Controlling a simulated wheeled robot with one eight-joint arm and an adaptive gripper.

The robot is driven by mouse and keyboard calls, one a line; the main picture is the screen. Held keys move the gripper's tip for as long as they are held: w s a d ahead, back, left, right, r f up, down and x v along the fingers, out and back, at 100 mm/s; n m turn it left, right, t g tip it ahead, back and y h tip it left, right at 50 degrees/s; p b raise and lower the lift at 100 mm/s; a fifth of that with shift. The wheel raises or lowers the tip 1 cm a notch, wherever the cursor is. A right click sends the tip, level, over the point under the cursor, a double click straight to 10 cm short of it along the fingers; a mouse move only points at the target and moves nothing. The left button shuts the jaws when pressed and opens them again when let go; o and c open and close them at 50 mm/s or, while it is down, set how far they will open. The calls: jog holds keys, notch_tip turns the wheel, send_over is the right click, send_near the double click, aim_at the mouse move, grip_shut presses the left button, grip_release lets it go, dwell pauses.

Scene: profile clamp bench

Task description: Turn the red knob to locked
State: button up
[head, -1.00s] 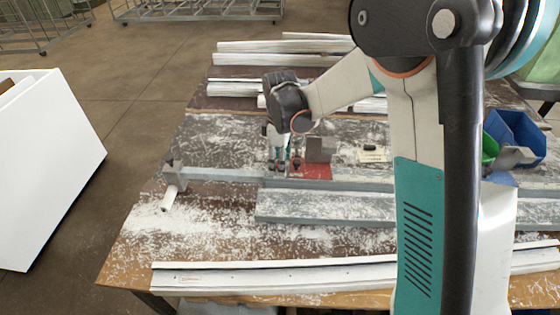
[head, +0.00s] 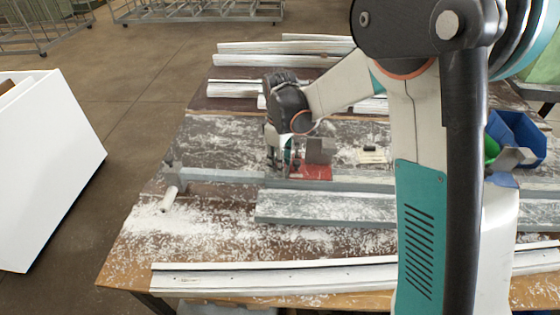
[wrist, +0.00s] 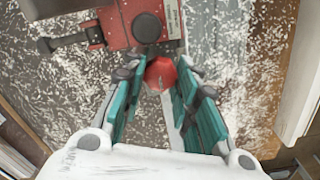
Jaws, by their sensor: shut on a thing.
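The red knob (wrist: 160,74) sits between the two teal fingers of my gripper (wrist: 157,80) in the wrist view. The gripper is shut on it, with a finger on either side. In the head view my gripper (head: 281,158) points down at the left end of the red clamp (head: 312,172), and I cannot make out the knob there. The red clamp body (wrist: 115,22) also shows at the top of the wrist view, with a dark round knob and a black lever at its left. A small label is on it, too small to read.
A grey rail (head: 225,175) runs left from the clamp, and a grey channel profile (head: 330,205) lies in front. White profiles (head: 275,60) lie at the back and another (head: 270,276) along the front edge. White shavings cover the bench. Blue and green bins (head: 515,135) stand at the right.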

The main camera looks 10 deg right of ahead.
jog(key=o, duration=1.1)
jog(key=shift+r, duration=0.1)
notch_tip(320, 180, up, 12)
jog(key=shift+f, duration=0.1)
